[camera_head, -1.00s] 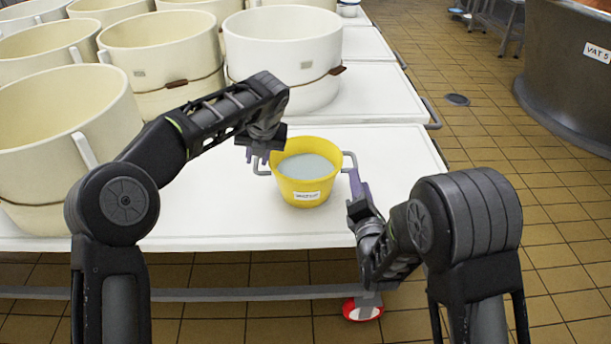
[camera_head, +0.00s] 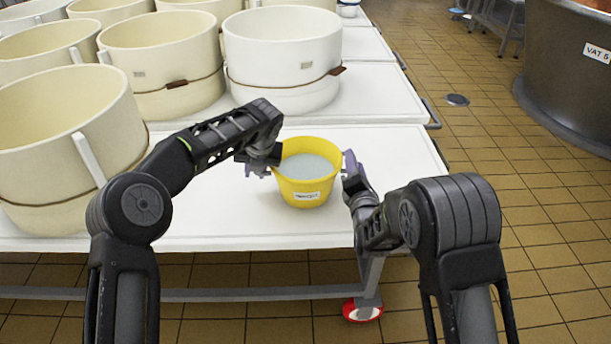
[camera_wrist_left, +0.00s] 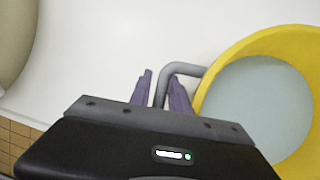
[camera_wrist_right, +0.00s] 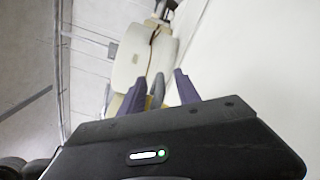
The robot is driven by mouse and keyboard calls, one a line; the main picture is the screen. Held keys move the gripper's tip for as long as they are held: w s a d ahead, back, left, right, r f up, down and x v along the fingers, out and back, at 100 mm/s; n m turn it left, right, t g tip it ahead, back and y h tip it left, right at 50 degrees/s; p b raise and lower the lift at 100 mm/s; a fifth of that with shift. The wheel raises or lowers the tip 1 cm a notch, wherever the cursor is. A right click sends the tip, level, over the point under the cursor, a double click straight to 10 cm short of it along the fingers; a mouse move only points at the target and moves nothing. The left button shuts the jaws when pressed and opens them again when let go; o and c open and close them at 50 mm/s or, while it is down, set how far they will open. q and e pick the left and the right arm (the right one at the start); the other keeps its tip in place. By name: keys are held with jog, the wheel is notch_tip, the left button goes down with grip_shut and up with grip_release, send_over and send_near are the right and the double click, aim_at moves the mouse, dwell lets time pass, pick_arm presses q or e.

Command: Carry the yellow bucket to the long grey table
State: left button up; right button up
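The yellow bucket (camera_head: 305,178) stands upright on a white tabletop, with a pale liquid inside and a label on its front. It also fills the right of the left wrist view (camera_wrist_left: 290,125). My left gripper (camera_head: 261,165) is at its left side. In the left wrist view, the gripper's purple fingers (camera_wrist_left: 162,90) close in on both sides of the grey handle (camera_wrist_left: 185,69). My right gripper (camera_head: 351,172) is at the bucket's right side. In the right wrist view, its fingers (camera_wrist_right: 160,90) stand apart around the grey right handle (camera_wrist_right: 157,92), with gaps showing.
The white-topped table (camera_head: 240,222) carries several large cream vats, including a near one (camera_head: 65,150) on the left and a white one (camera_head: 283,60) behind the bucket. A dark vat (camera_head: 560,75) stands at the right. Tiled floor (camera_head: 550,230) is clear to the right.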

jog(key=shift+c, duration=0.2)
pick_arm(q)
grip_shut()
pick_arm(e)
jog(key=c, duration=0.6)
jog(key=shift+f, duration=0.1)
grip_shut()
pick_arm(q)
jog(key=shift+a, duration=0.2)
pick_arm(e)
jog(key=shift+s+d+f, duration=0.15)
jog(key=shift+d+f, duration=0.1)
pick_arm(q)
jog(key=shift+r, duration=0.25)
pick_arm(e)
jog(key=shift+r, duration=0.3)
